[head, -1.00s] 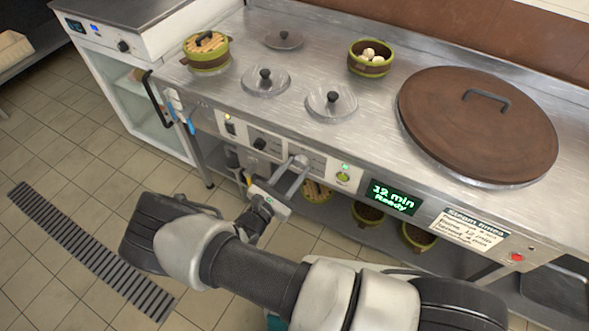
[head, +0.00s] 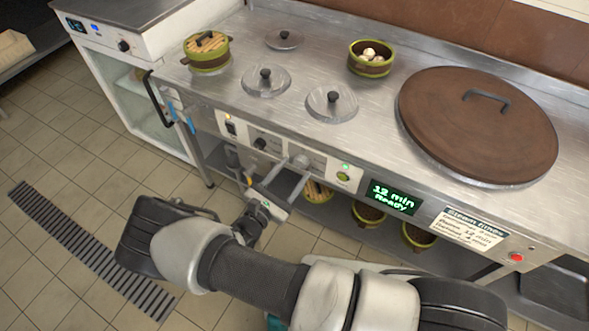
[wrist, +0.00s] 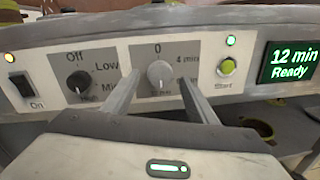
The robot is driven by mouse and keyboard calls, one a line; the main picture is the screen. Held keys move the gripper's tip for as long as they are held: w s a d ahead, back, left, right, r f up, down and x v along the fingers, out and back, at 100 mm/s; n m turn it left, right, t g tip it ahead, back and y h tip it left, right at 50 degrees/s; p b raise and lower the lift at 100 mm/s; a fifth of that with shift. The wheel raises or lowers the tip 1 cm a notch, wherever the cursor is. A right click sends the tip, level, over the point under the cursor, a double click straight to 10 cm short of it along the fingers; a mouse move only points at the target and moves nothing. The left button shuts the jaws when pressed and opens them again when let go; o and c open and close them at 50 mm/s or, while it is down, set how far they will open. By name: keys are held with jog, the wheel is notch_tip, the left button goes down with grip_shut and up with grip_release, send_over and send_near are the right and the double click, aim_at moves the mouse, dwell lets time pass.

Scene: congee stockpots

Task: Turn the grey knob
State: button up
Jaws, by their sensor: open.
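The grey knob (wrist: 159,74) is on a grey plate of the front panel, with "0" above it and minute labels around it. Its pointer mark is too small to read surely. In the head view the knob (head: 301,161) sits right of the black knob. My gripper (wrist: 160,88) is open, one finger on each side of the grey knob in the wrist view, with a visible gap on both sides. In the head view my gripper (head: 294,171) is just in front of the panel, by the knob. Whether the fingertips reach past the knob's face is unclear.
A black knob (wrist: 78,82) marked Off and Low and an On switch (wrist: 20,84) are left. A green Start button (wrist: 227,66) and a display (wrist: 290,62) reading "12 min Ready" are right. The counter (head: 225,95) overhangs a shelf with baskets.

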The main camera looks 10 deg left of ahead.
jog(key=p+v, duration=0.1)
jog(key=v, duration=1.5)
